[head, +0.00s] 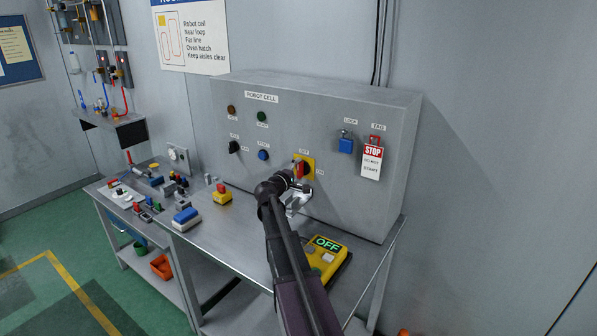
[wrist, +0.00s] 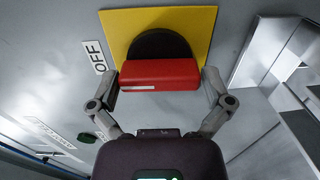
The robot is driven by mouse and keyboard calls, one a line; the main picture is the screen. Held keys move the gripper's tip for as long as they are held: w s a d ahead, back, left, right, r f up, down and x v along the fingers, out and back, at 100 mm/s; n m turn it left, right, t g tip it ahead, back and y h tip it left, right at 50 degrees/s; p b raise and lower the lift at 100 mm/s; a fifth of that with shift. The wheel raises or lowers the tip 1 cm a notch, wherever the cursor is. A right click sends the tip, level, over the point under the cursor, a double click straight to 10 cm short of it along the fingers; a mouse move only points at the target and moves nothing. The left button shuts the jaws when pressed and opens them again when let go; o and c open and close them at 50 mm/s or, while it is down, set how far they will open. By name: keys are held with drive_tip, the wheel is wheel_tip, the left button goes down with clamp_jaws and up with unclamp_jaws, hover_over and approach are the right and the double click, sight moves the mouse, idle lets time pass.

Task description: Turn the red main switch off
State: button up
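The red main switch handle (head: 299,169) sits on a yellow plate (head: 309,163) on the front of the grey robot cell panel. In the wrist view the red handle (wrist: 160,75) lies crosswise before a black round base. A white mark shows near its left end, on the side of the OFF label (wrist: 98,57). In the head view the OFF label (head: 303,152) is above the switch. My gripper (wrist: 160,80) is open around the handle, one finger beside each end; whether the fingertips touch it is unclear. In the head view my gripper (head: 298,187) partly covers the switch.
On the panel are a black knob (head: 234,147), a blue button (head: 263,155), a blue lock (head: 346,145) and a red STOP tag (head: 372,160). A yellow box marked OFF (head: 325,257) and a red-yellow button box (head: 222,194) stand on the bench.

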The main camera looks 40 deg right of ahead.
drive_tip(key=shift+a, duration=0.1)
drive_tip(key=v, duration=1.1)
drive_tip(key=shift+s+a, duration=0.15)
drive_tip(key=shift+a, duration=0.25)
idle(0.3)
drive_tip(key=s+a+f+m+g+y, duration=0.1)
drive_tip(key=s+a+f+y, duration=0.2)
drive_tip(key=a+f, duration=0.1)
drive_tip(key=s+a+f+m+g+y, duration=0.1)
drive_tip(key=s+a+f+y, duration=0.1)
drive_tip(key=s+a+f, duration=0.2)
drive_tip(key=s+a+f+m+g+y, duration=0.1)
drive_tip(key=s+a+f+m+y, duration=0.1)
drive_tip(key=a+f, duration=0.3)
drive_tip(key=shift+s+a+f+g+y, duration=0.15)
drive_tip(key=shift+s+a+g+y, duration=0.3)
drive_tip(key=shift+s+y, duration=0.3)
drive_tip(key=s+a+f+g+y, duration=0.1)
drive_tip(key=s+a+y, duration=0.3)
drive_tip(key=a, duration=0.5)
drive_tip(key=s+a+f+g+y, duration=0.1)
drive_tip(key=s+a+f+y, duration=0.3)
drive_tip(key=a, duration=0.5)
drive_tip(key=shift+s+a, duration=0.25)
drive_tip(key=shift+s, duration=0.85)
drive_tip(key=shift+f+y, duration=0.1)
drive_tip(key=shift+y, duration=0.15)
